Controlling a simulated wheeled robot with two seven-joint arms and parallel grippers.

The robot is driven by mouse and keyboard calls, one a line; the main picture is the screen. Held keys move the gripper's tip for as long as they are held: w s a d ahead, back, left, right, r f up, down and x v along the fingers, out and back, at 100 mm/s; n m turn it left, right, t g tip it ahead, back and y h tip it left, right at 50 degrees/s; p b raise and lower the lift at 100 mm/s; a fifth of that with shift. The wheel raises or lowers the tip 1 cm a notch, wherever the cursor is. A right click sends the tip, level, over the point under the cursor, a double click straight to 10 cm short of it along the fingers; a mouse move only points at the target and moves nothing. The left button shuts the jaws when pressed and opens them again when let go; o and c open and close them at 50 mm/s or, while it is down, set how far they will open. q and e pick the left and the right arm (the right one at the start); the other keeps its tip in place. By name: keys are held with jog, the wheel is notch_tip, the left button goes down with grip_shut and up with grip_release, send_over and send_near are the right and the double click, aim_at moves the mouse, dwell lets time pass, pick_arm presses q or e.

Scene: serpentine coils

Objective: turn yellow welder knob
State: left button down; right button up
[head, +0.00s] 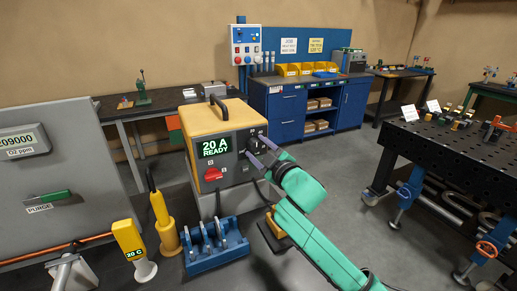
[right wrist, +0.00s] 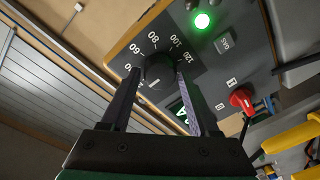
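The yellow welder (head: 205,118) stands left of centre in the head view, with a dark front panel. Its green display (head: 215,146) reads "20 A READY". A red switch (head: 213,174) sits below the display. The dark round knob (right wrist: 158,72) shows in the right wrist view, ringed by a scale with 60, 80, 100 and 120. My right gripper (right wrist: 158,76) is open, with one finger on each side of the knob. I cannot tell whether the fingers touch it. In the head view the right gripper (head: 257,152) is at the panel's right side.
A lit green lamp (right wrist: 202,21) sits on the panel near the knob. A blue rack (head: 215,256) stands on the floor before the welder. A grey cabinet (head: 75,170) is at left, a dark perforated table (head: 455,145) at right. A blue workbench (head: 287,104) stands behind.

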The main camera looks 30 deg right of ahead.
grip_shut()
jog(key=shift+m, duration=0.5)
jog(key=m+p, duration=0.1)
jog(key=m, duration=0.2)
jog(key=shift+r+m, duration=0.1)
jog(key=shift+m, duration=0.3)
jog(key=m+p, duration=0.2)
jog(key=m, duration=0.3)
jog(key=shift+t, duration=0.3)
jog(key=shift+d+m, duration=0.1)
jog(key=shift+m, duration=0.2)
jog(key=shift+o, duration=2.4)
grip_release()
jog(key=shift+s, duration=0.1)
